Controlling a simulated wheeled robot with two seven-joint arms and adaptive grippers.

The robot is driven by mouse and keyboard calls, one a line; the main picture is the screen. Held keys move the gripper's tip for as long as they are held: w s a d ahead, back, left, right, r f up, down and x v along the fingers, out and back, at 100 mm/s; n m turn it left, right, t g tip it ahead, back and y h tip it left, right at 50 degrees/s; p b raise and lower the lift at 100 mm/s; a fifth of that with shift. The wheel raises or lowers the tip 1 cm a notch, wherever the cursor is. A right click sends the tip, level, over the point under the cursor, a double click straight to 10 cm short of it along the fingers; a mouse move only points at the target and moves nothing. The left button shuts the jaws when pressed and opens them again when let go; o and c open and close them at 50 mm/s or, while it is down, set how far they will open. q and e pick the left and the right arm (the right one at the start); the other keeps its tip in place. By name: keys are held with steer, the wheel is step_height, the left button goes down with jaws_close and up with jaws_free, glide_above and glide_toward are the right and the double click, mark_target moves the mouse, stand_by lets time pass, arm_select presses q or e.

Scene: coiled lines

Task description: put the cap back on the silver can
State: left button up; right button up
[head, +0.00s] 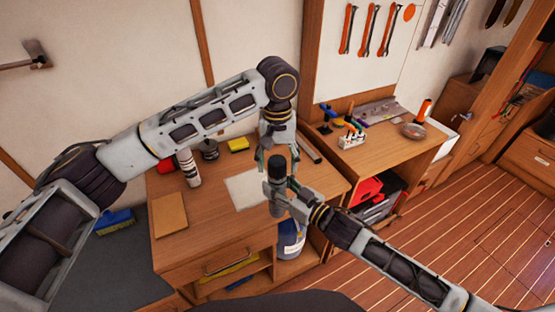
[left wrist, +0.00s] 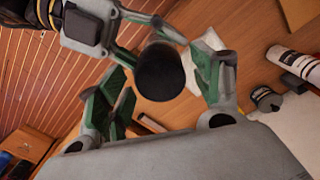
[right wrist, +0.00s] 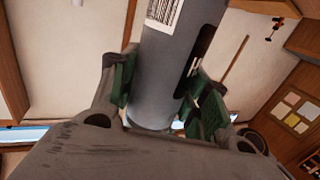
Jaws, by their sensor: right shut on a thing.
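The silver can (right wrist: 165,75) is a grey cylinder with a barcode label and a dark label. My right gripper (head: 276,190) is shut on its body, holding it above the desk; the pads press both sides in the right wrist view (right wrist: 163,100). The black cap (head: 278,169) shows at the can's upper end, with no clear gap in the head view. It appears as a dark round top in the left wrist view (left wrist: 160,72). My left gripper (head: 279,154) is open just above, its fingers on either side of the cap and apart from it. The cap's seating is hidden.
On the wooden desk (head: 215,225) lie a paper sheet (head: 243,188), a brown notebook (head: 170,214) and a yellow block (head: 238,144). A white can (head: 188,168) and a dark jar (head: 209,149) stand at the back left. A side bench (head: 385,150) holds small tools.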

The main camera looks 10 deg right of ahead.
arm_select(q)
steer(key=shift+r, duration=0.1)
stand_by(0.3)
step_height(320, 180, up, 12)
stand_by(0.7)
steer(key=shift+w, duration=0.15)
stand_by(0.6)
